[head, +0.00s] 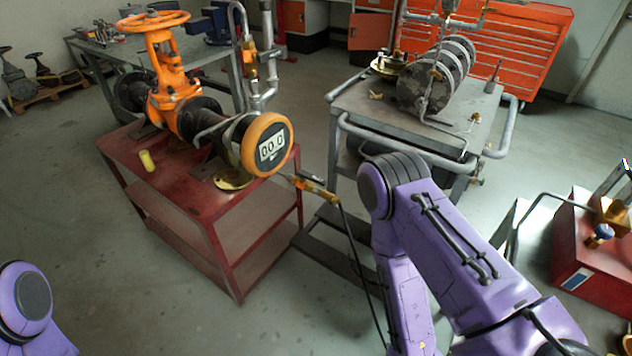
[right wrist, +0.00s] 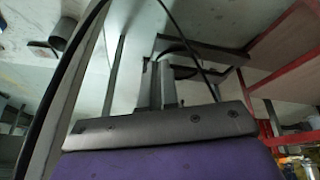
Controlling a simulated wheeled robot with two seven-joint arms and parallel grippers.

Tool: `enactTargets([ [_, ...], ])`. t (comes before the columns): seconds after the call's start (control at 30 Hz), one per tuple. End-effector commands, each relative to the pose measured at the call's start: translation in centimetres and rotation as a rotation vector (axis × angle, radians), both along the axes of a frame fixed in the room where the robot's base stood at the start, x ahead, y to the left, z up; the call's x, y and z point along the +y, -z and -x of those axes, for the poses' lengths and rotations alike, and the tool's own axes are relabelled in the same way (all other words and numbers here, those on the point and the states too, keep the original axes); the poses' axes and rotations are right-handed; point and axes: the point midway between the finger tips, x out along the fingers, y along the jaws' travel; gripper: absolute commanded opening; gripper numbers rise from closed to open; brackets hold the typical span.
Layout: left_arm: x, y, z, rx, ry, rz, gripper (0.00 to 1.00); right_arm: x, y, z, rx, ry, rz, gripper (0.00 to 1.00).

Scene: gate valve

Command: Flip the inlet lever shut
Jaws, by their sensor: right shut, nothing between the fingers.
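The orange gate valve (head: 168,80) with its handwheel stands on the red cart (head: 160,185). A round gauge with an orange rim (head: 270,145) reads about 00.0 at its near end. A brass fitting (head: 318,189) sticks out right of the gauge, with a black hose hanging from it. The inlet lever is too small to make out for sure. My right gripper (right wrist: 160,84) shows in the right wrist view with its fingers together and empty, apart from the fitting. It is hidden in the head view. My left gripper is out of view.
A grey trolley (head: 365,105) carrying a dark cylinder (head: 436,80) stands behind my right arm. A red box (head: 590,245) is at the right. The floor in front of the red cart is clear.

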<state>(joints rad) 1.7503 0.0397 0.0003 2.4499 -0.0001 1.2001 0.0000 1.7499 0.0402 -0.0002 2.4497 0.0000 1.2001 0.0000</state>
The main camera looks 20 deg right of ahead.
Motion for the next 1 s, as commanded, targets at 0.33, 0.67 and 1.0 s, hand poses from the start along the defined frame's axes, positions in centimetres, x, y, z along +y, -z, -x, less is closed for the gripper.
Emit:
enactTargets([
  [0.33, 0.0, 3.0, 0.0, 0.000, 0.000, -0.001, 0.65, 0.5, 3.0, -8.0, -0.184, -0.081, 0.085, 0.00],
  [0.67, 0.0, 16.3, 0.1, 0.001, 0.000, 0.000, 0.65, 10.6, -5.4, -39.5, -0.907, 0.034, 0.694, 0.00],
  [1.0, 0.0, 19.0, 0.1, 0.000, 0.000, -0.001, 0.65, 15.6, -13.1, -41.5, -0.870, 0.309, 0.803, 0.00],
])
